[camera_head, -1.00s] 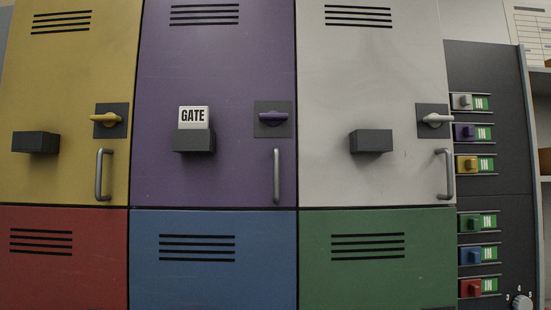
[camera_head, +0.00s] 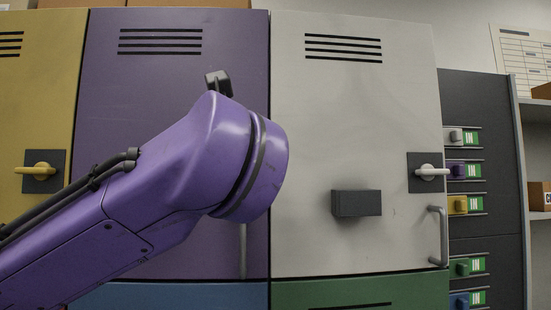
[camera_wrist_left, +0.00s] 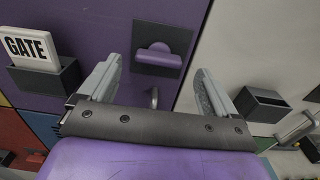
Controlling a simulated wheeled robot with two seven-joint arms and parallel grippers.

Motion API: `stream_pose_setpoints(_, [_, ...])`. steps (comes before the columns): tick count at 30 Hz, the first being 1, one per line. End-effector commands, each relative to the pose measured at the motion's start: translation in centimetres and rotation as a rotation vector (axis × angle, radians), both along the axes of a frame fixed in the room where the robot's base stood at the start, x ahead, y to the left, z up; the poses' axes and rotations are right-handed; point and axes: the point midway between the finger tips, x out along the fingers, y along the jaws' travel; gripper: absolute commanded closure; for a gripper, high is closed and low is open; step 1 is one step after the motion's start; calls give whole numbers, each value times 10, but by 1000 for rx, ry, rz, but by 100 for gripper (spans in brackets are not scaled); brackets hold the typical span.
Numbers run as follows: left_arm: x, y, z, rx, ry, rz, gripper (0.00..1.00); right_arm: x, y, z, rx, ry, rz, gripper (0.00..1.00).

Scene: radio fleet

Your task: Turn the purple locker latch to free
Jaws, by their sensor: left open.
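The purple locker door (camera_head: 175,85) stands in the middle left of the head view, where my left arm hides its latch. In the left wrist view the purple latch (camera_wrist_left: 158,57) sits on a dark square plate (camera_wrist_left: 170,37), its handle lying roughly crosswise in the picture. My left gripper (camera_wrist_left: 156,78) is open and empty. Its two grey fingers point toward the latch, one on each side in the picture, and do not visibly touch it. My right gripper is out of view.
Left of the latch, a dark holder with a GATE card (camera_wrist_left: 30,48) sticks out from the purple door. A bar handle (camera_head: 243,250) is below the latch. The white door has a dark box (camera_head: 356,203), a white latch (camera_head: 432,172) and a handle (camera_head: 438,236).

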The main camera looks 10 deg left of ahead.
Motion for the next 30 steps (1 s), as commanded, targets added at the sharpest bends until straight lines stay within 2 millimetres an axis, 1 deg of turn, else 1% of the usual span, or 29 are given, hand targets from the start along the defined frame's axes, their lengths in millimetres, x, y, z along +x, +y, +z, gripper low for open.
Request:
stream_pose_setpoints(1, [11,3,5,-1,4,0,8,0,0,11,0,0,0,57])
stream_pose_setpoints(3, [22,6,4,-1,3,0,8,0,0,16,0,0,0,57])
stream_pose_setpoints(6, [33,8,2,1,1,-2,8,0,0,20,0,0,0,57])
stream_pose_setpoints(9, [37,9,1,2,1,-3,8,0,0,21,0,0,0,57])
stream_pose_setpoints(15, [38,8,-1,2,-1,-5,8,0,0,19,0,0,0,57])
stream_pose_setpoints(16, [38,8,-1,2,-1,-5,12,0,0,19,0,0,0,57])
stream_pose_setpoints(17, [38,8,-1,2,-1,-5,22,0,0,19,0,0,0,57])
stream_pose_setpoints(18, [38,8,-1,2,-1,-5,35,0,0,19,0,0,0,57])
stream_pose_setpoints(21, [38,8,-1,2,0,-5,65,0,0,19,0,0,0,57])
stream_pose_setpoints(30, [38,8,-1,24,5,-4,65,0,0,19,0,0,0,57])
